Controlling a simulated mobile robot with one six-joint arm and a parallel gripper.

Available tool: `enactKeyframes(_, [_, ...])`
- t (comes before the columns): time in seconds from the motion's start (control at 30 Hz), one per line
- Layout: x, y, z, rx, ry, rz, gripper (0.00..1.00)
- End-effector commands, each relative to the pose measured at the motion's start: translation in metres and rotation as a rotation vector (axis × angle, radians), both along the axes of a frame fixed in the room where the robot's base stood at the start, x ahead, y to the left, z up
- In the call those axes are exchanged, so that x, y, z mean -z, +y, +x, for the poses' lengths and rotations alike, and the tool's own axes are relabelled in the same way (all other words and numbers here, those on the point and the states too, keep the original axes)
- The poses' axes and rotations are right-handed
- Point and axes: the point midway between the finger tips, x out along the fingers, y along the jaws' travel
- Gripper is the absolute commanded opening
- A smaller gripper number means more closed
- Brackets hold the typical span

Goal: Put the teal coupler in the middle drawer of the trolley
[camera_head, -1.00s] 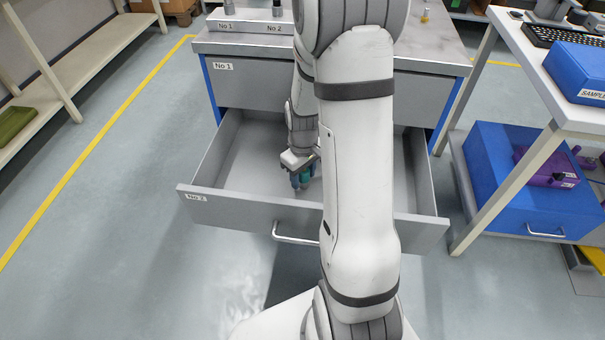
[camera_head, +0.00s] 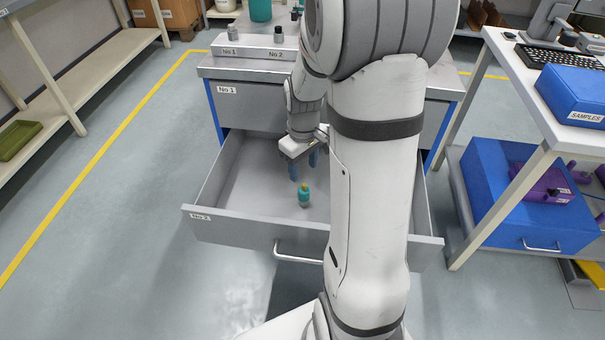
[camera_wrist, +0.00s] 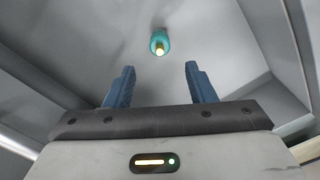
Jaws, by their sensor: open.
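The teal coupler (camera_head: 304,196) stands upright on the floor of the open drawer, with a yellowish tip on top. The drawer (camera_head: 248,227) is pulled out of the trolley (camera_head: 222,108), below the drawer labelled No 1; its own label is hard to read now. My gripper (camera_head: 303,172) is open and empty above the drawer floor, just behind and above the coupler. In the wrist view the coupler (camera_wrist: 159,42) shows beyond the two blue fingertips (camera_wrist: 160,75), apart from both. My arm hides the right part of the drawer.
A stand labelled No 1 and No 2 (camera_head: 250,50) is on the trolley top. A table with a blue samples box (camera_head: 575,90) stands at the right, with a blue drawer box (camera_head: 490,190) below it. A shelf (camera_head: 70,75) stands at the left. The floor left of the drawer is clear.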

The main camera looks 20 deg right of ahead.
Motion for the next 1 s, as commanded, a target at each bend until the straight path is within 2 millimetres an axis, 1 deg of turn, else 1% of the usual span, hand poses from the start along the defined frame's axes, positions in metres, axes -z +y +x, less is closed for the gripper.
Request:
enactKeyframes(0.03, [-0.005, 0.000, 0.000, 0.000, 0.000, 0.000, 0.50])
enactKeyframes(0.17, [-0.016, 0.005, -0.004, 0.010, -0.006, -0.001, 0.50])
enactKeyframes(0.27, [-0.032, 0.018, -0.016, 0.039, -0.019, -0.004, 0.50])
enactKeyframes(0.37, [-0.055, 0.038, -0.039, 0.093, -0.044, -0.006, 0.50])
enactKeyframes(0.4, [-0.063, 0.047, -0.050, 0.120, -0.053, -0.006, 0.50])
enactKeyframes(0.5, [-0.081, 0.066, -0.079, 0.183, -0.077, -0.002, 0.50])
enactKeyframes(0.6, [-0.092, 0.079, -0.106, 0.241, -0.095, 0.004, 0.50])
enactKeyframes(0.7, [-0.098, 0.088, -0.126, 0.286, -0.107, 0.010, 0.50])
enactKeyframes(0.8, [-0.101, 0.095, -0.138, 0.313, -0.115, 0.014, 0.50])
enactKeyframes(0.9, [-0.101, 0.097, -0.143, 0.325, -0.116, 0.016, 0.50])
enactKeyframes(1.0, [-0.101, 0.097, -0.144, 0.328, -0.115, 0.016, 0.50])
